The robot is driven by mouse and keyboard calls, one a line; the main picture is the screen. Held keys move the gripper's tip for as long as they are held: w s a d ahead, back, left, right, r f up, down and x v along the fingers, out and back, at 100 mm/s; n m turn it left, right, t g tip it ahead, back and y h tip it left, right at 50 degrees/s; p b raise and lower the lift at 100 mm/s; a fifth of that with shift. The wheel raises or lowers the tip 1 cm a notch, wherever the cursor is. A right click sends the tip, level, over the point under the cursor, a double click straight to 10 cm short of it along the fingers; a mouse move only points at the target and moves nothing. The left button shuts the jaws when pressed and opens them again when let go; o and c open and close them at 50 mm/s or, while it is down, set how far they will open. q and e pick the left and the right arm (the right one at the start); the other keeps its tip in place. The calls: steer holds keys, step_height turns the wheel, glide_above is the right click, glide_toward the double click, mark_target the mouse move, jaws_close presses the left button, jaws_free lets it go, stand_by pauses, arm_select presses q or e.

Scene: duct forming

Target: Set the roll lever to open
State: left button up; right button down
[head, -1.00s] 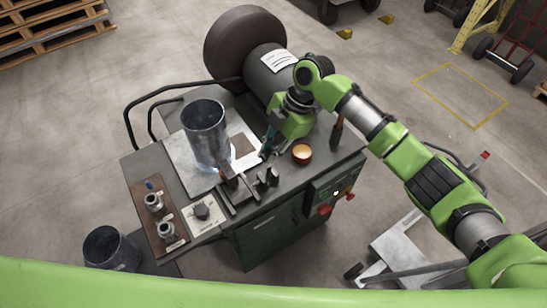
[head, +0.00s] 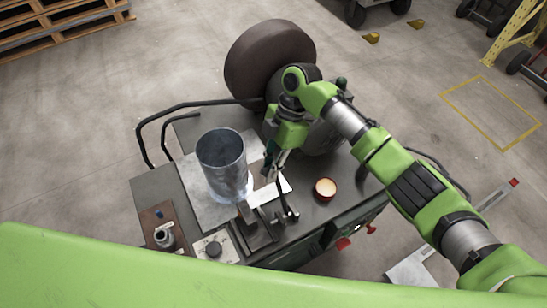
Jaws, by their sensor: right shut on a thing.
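My right gripper (head: 269,174) points down over the bench, just right of an upright metal cylinder (head: 221,160). It is shut on a slim piece that I take to be the roll lever. The fingers hide most of this piece, so its angle cannot be read. A pale flat plate (head: 268,194) shows just below the fingertips. My left gripper is not in view.
Dark metal blocks (head: 256,232) stand at the front. A large brown drum (head: 268,60) is behind.

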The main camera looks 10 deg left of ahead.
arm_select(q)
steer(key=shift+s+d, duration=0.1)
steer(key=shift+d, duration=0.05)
arm_select(e)
steer(key=shift+w, duration=0.1)
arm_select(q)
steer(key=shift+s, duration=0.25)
arm_select(e)
steer(key=c, duration=1.9)
jaws_free()
steer(key=shift+f, duration=0.1)
steer(key=shift+w+a, duration=0.15)
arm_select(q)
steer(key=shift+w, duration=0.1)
arm_select(e)
steer(key=shift+f, duration=0.1)
